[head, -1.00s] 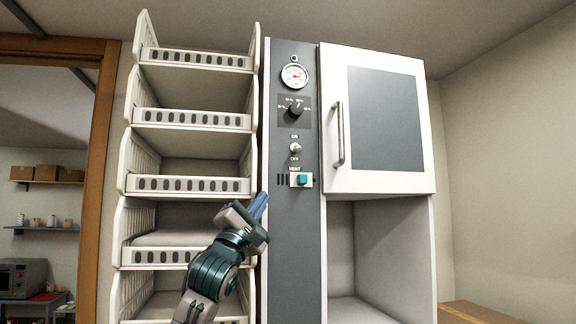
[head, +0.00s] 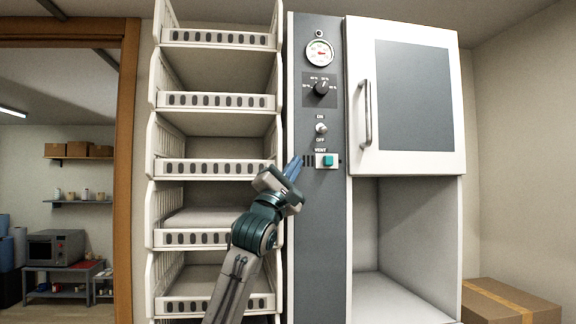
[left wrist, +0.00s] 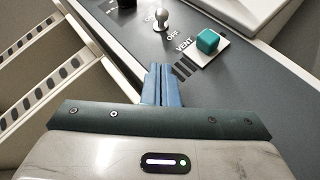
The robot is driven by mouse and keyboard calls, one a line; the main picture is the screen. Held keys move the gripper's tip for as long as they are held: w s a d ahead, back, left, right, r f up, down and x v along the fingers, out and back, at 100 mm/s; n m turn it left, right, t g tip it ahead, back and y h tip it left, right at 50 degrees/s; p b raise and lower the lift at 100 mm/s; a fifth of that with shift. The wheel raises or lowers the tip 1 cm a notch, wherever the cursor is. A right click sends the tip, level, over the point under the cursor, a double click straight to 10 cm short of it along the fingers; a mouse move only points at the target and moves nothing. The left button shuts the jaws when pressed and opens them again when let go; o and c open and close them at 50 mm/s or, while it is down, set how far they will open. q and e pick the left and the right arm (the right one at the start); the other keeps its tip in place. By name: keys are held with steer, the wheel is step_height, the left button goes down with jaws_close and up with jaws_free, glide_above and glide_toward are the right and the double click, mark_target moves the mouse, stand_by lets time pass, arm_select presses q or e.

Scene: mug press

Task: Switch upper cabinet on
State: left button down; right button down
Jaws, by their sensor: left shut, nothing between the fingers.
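The upper cabinet (head: 408,100) is white with a grey door panel and a vertical handle; its door is shut. On the grey control panel (head: 318,240) beside it, a metal toggle switch (head: 321,128) sits between the ON and OFF labels. The toggle switch also shows in the left wrist view (left wrist: 161,20), with its round-tipped lever standing out from the panel. My left gripper (head: 293,168) is shut and empty, with blue fingers. It is below and left of the switch, near the vent slots. The left fingers also show in the left wrist view (left wrist: 161,84). My right gripper is not in view.
A teal vent button (head: 328,161) is just right of the left fingertips. A black dial (head: 320,89) and a gauge (head: 319,53) are above the switch. White shelf baskets (head: 215,168) stand left of the panel. A cardboard box (head: 508,302) is at the lower right.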

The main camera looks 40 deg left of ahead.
mark_target(313, 143)
arm_select(q)
steer(key=p+x, duration=0.3)
steer(key=x, duration=0.2)
steer(key=shift+r, duration=0.25)
steer(key=shift+w+d+r+p, duration=0.25)
steer(key=shift+d+r+p, duration=0.2)
steer(key=shift+d+p, duration=0.1)
steer(key=shift+w+d+r+p, duration=0.25)
steer(key=shift+d+r+p, duration=0.15)
steer(key=shift+d+p, duration=0.15)
steer(key=shift+w+d+r, duration=0.1)
steer(key=shift+w+d, duration=0.05)
steer(key=shift+d, duration=0.1)
steer(key=shift+n+b, duration=0.3)
steer(key=shift+n, duration=0.1)
steer(key=shift+d+g+y, duration=0.1)
steer(key=shift+g+y, duration=0.2)
steer(key=shift+y, duration=0.1)
steer(key=shift+r+n+b, duration=0.15)
steer(key=shift+n+b, duration=0.35)
